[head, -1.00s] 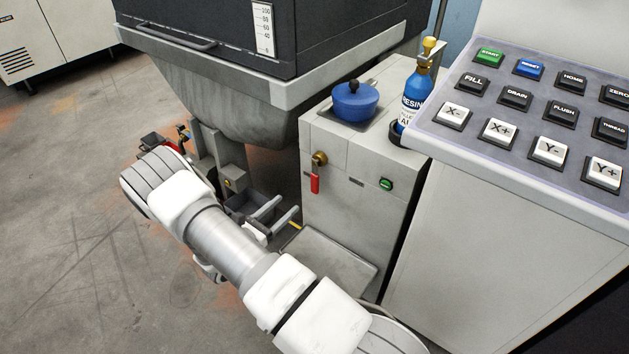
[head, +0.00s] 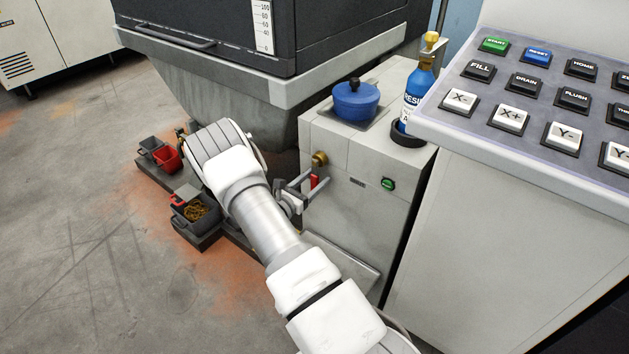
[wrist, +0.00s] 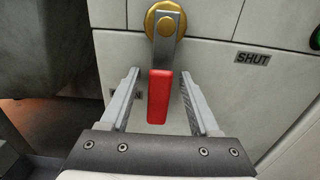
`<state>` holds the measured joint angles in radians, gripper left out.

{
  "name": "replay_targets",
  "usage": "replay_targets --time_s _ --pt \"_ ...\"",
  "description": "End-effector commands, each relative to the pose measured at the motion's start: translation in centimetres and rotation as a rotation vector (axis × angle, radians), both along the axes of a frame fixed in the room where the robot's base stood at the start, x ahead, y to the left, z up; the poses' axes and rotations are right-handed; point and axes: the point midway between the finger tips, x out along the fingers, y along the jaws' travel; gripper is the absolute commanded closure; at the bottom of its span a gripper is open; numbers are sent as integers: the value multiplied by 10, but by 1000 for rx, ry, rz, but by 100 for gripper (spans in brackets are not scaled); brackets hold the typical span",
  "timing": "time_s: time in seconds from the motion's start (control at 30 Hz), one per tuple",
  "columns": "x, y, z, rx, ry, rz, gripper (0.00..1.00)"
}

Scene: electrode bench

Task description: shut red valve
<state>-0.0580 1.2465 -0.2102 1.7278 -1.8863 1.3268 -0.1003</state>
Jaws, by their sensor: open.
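The red valve handle (wrist: 158,97) hangs straight down from its brass hub (wrist: 165,20) on the front of a grey cabinet. In the wrist view it lies between the two open fingers of my gripper (wrist: 155,92), with a gap on both sides. A label reading SHUT (wrist: 253,58) is on the cabinet to the right of the hub. A second label left of the handle is mostly hidden by a finger.
A green button (head: 388,184) sits on the cabinet front (head: 350,220). A blue pot (head: 355,101) and a blue bottle (head: 418,85) stand on top. A control panel (head: 470,125) is at right. Bins, one red (head: 166,158), stand on the floor left of my arm.

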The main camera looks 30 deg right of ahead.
Motion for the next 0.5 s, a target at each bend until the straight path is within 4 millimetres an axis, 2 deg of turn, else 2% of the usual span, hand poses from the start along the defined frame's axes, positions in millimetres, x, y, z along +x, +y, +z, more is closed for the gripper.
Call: replay_targets --time_s 0.1,0.43,0.5 --pt "0 0 0 0 0 0 38" --pt "0 1 0 0 0 0 97" --pt "0 1 0 0 0 0 100"
